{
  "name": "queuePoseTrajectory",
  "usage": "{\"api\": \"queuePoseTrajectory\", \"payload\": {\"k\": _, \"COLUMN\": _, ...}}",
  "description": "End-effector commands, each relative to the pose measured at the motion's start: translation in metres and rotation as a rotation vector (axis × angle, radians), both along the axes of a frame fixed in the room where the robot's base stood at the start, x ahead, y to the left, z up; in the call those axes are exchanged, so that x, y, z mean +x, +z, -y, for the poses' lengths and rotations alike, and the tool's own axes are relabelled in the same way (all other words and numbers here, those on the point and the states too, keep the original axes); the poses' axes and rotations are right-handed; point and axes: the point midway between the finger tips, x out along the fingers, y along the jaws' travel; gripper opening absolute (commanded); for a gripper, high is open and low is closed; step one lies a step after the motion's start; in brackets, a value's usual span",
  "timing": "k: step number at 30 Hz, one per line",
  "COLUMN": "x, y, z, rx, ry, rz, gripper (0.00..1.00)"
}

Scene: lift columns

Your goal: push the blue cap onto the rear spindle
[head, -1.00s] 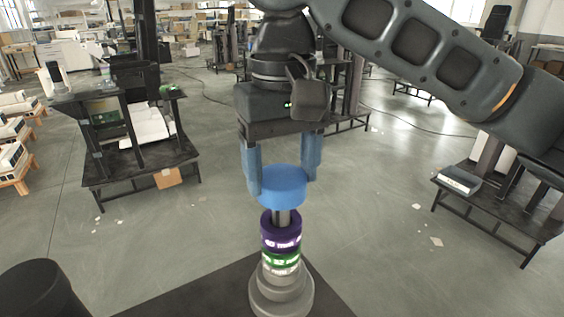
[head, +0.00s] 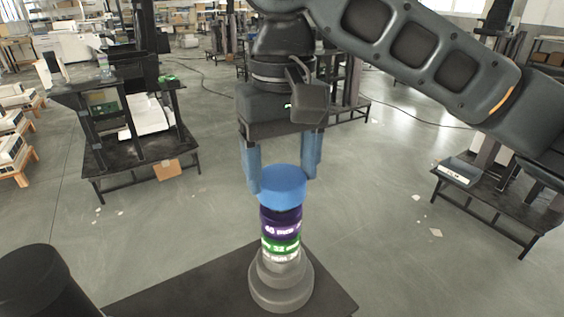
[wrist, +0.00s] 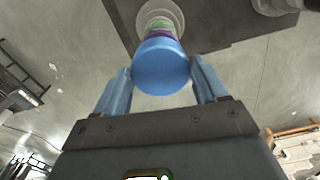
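The blue cap (head: 283,187) sits at the top of the rear spindle's stack, right above a purple ring (head: 281,223). No bare shaft shows between cap and ring; I cannot tell if they touch fully. Under it are a green ring (head: 281,244), a pale ring and the spindle's stepped grey base (head: 281,290). My gripper (head: 284,172) points down with its blue fingers on both sides of the cap, shut on it. In the wrist view the cap (wrist: 161,68) lies between the fingertips and hides most of the stack.
The base stands on a dark plate (head: 185,285). A dark cylinder (head: 38,285) is at the lower left. Black workbenches stand beyond at left (head: 140,160) and right (head: 485,200), with open floor between.

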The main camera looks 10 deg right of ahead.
Motion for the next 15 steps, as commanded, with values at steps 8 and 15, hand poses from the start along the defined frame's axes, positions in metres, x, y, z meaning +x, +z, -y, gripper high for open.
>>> {"api": "queuePoseTrajectory", "payload": {"k": 8, "x": 0.0, "y": 0.0002, "z": 0.0, "rx": 0.0, "ry": 0.0, "rz": 0.0, "gripper": 0.99}}
{"api": "queuePoseTrajectory", "payload": {"k": 15, "x": 0.0, "y": 0.0006, "z": 0.0, "rx": 0.0, "ry": 0.0, "rz": 0.0, "gripper": 0.99}}
